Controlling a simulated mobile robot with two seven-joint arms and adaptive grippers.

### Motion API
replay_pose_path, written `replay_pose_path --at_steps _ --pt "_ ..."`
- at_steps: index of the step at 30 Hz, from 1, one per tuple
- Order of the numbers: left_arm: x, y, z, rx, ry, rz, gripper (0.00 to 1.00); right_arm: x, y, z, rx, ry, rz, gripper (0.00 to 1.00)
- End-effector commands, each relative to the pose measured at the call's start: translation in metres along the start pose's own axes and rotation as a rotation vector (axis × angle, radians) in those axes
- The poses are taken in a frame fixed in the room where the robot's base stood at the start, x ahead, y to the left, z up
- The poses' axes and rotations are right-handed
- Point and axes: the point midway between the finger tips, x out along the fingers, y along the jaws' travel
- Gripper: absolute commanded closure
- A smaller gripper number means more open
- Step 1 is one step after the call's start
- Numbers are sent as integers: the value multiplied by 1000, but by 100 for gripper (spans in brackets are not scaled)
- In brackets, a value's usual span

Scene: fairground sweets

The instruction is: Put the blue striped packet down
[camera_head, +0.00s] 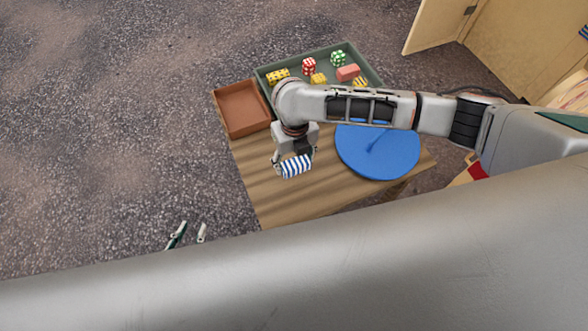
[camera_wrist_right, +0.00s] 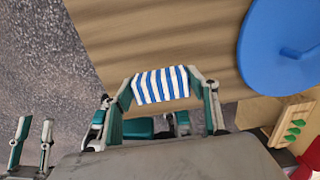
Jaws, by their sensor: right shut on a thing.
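The blue striped packet (camera_head: 296,167) is white with blue stripes. My right gripper (camera_head: 295,160) is shut on it, above the wooden table (camera_head: 285,204). The right wrist view also shows the packet (camera_wrist_right: 161,85) between the two fingers of my right gripper (camera_wrist_right: 165,95). I cannot tell how high the packet is over the table top. My left gripper (camera_head: 187,236) shows only its fingertips at the lower left, over the ground beside the table. Its fingers stand apart with nothing between them, and it also shows in the right wrist view (camera_wrist_right: 34,142).
A green tray (camera_head: 263,82) with several patterned packets and blocks stands at the back of the table. A brown empty tray (camera_head: 242,108) is left of it. A blue round disc (camera_head: 378,160) lies at the right. The table's front left is clear.

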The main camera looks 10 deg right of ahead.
Motion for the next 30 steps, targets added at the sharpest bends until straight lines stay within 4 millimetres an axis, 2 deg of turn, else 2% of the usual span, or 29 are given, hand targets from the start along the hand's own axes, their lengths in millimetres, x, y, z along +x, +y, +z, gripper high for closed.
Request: replay_pose_path --at_steps 1,8,15,17,30 --pt "2 -1 2 2 -1 -2 73 8 0 -1 0 2 0 63" --pt "6 -5 0 8 6 -9 73 19 1 0 0 0 1 63" --pt "10 -2 15 15 -11 -6 73 61 1 -2 1 6 1 63" --pt "10 -2 18 19 -17 -6 73 68 0 -2 1 4 0 63" --pt "10 -4 15 21 -11 -9 73 72 0 0 1 -1 0 63"
